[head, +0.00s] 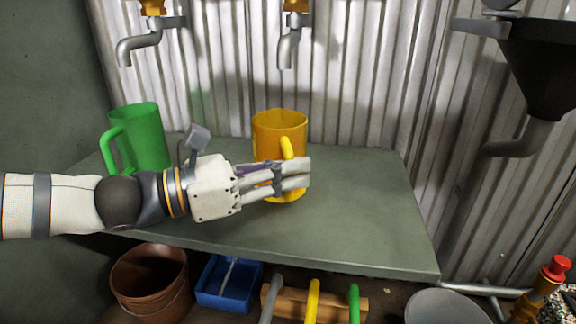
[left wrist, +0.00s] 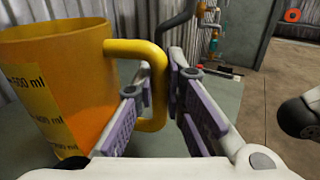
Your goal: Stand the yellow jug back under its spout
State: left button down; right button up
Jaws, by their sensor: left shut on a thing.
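The yellow jug (head: 280,130) is upright at the middle of the grey-green shelf, roughly below the right metal spout (head: 288,48). Its handle (left wrist: 155,85) faces the front right. My left gripper (head: 294,176) reaches in from the left across the jug's front and is shut on that handle. In the left wrist view the handle passes between the purple finger pads, with the jug (left wrist: 70,80) and its volume label on the left. The gripper hides the jug's lower front, so I cannot tell whether its base touches the shelf. My right gripper is not seen.
A green jug (head: 140,138) stands on the shelf (head: 370,230) at left, near the left spout (head: 138,45). A dark funnel (head: 545,70) hangs at right. A brown bucket (head: 150,285) and a blue bin (head: 228,285) are below the shelf. The shelf's right part is clear.

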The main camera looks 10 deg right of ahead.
pick_arm(q)
jog(key=shift+f, duration=0.1)
jog(key=c, duration=1.6)
grip_release()
